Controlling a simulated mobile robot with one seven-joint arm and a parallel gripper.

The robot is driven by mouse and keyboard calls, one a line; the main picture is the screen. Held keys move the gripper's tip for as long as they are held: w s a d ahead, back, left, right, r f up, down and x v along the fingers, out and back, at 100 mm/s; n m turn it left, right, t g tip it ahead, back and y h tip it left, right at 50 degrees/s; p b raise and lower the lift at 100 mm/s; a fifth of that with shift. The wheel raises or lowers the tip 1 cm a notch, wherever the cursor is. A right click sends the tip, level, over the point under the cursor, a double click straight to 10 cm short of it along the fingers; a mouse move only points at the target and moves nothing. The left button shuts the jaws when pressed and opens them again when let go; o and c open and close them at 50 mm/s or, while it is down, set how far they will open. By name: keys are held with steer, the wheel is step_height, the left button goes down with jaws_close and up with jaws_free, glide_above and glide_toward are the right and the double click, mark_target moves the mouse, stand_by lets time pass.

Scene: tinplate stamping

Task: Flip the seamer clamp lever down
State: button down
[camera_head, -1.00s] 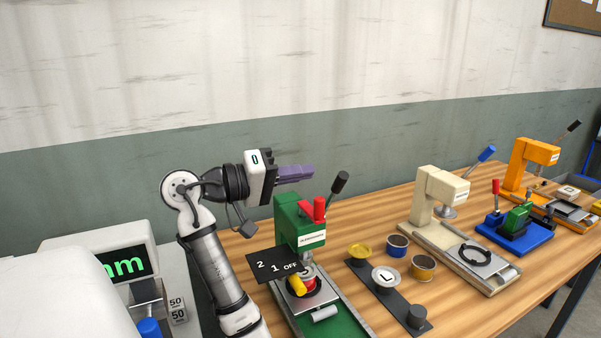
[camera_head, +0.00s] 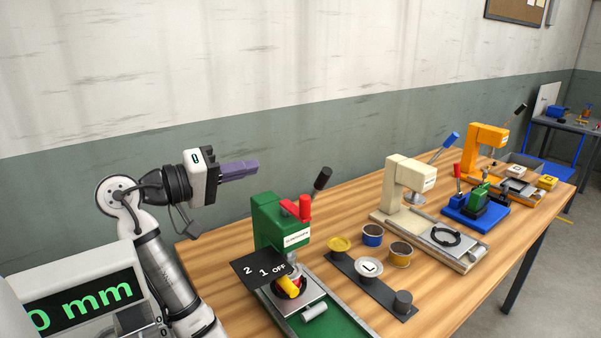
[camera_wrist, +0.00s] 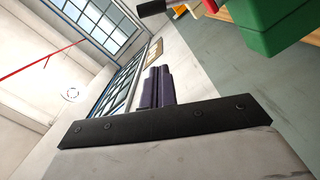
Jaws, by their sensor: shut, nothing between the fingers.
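The green machine (camera_head: 268,222) stands on the bench with a white label too small to read. I cannot tell by sight which is the clamp lever. My gripper (camera_head: 256,168) is shut and empty, its purple fingers pointing right, above and left of the machine's head, apart from both levers. In the wrist view the fingers (camera_wrist: 158,75) lie together. There the green body (camera_wrist: 270,22) and a black handle (camera_wrist: 152,7) show at the top edge.
A black plate marked 2, 1, OFF (camera_head: 262,268) and a yellow knob (camera_head: 288,284) sit at the machine's front. A dark strip (camera_head: 375,287) with parts, a cream press (camera_head: 405,180), a blue fixture (camera_head: 475,212) and an orange press (camera_head: 484,145) stand to the right. The wall is behind.

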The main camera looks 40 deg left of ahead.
steer(key=p, duration=0.5)
glide_above(314, 194)
steer(key=v, duration=0.3)
steer(key=shift+w+f, duration=0.2)
steer(key=shift+f, duration=0.9)
steer(key=shift+f, duration=0.1)
